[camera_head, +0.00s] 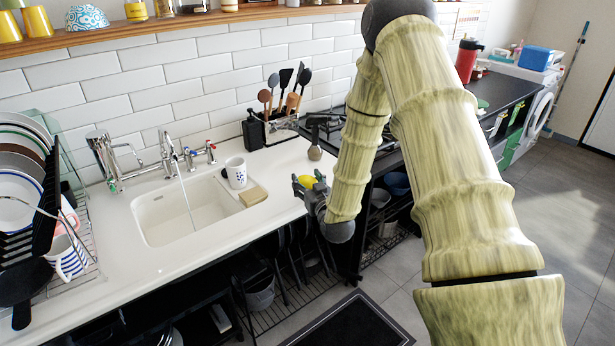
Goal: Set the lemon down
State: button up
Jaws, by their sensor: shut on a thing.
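The yellow lemon (306,181) is at the fingers of my gripper (308,182), over the right end of the white counter (290,202). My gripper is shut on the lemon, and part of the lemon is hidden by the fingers. I cannot tell whether the lemon touches the counter. My arm comes down from the upper right and covers part of the hob (335,131).
Left of my gripper stand a white patterned mug (236,172) and a wooden block (253,196) beside the sink (187,213). Water runs from the tap. A dish rack (75,240) stands far left. The front counter strip is clear.

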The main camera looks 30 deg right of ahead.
jog(key=w+d, duration=0.1)
jog(key=w, duration=0.1)
jog(key=w+d, duration=0.2)
jog(key=w+d+p, duration=0.1)
jog(key=w, duration=0.2)
jog(key=shift+d+f, duration=0.4)
jog(key=shift+f+p, duration=0.35)
jog(key=shift+f, duration=1.35)
jog(key=shift+f, duration=0.1)
jog(key=shift+f, duration=0.1)
jog(key=o, duration=1)
jog(key=shift+o, duration=0.2)
jog(key=shift+s, duration=0.15)
